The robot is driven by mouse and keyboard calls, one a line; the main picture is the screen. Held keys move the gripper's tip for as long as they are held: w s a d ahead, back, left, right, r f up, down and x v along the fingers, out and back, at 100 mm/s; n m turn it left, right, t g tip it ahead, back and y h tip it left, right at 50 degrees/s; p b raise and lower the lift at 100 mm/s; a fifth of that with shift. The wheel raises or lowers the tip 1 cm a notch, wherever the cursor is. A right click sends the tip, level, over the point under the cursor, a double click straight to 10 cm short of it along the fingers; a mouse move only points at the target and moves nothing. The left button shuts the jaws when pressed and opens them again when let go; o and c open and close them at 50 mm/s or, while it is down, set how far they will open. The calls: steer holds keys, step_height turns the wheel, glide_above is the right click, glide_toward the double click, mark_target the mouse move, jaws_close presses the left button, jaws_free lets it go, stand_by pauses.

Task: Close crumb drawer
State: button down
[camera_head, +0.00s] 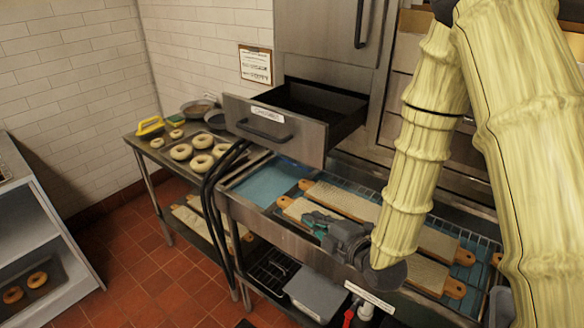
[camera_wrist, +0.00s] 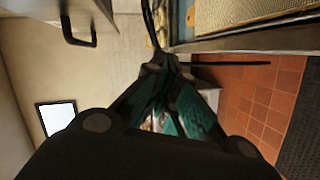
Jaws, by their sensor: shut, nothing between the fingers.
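The crumb drawer (camera_head: 275,125) is a grey metal drawer with a labelled front and a dark bar handle (camera_head: 265,130). It is pulled out from the steel cabinet, and its dark, empty-looking inside shows from above. My gripper (camera_head: 308,222) is below and slightly right of the drawer front, over the boards on the counter, apart from the drawer. Its teal fingers are together and hold nothing; they also show in the wrist view (camera_wrist: 172,75). A dark handle (camera_wrist: 78,32) on a pale front shows at the wrist view's upper left; I cannot tell whether it is the drawer's.
Bagels (camera_head: 201,162) lie on a table at left. Red tiled floor (camera_head: 130,265) is open in front.

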step_height(320, 180, up, 7)
steer(key=w+a+n+t+y, duration=0.1)
steer(key=w+a+n+y, duration=0.1)
steer(key=n, duration=0.2)
steer(key=w+a+p, duration=0.2)
steer(key=w+p, duration=0.4)
steer(key=w, duration=0.5)
steer(key=shift+w+a+r, duration=0.15)
steer(key=shift+a, duration=0.15)
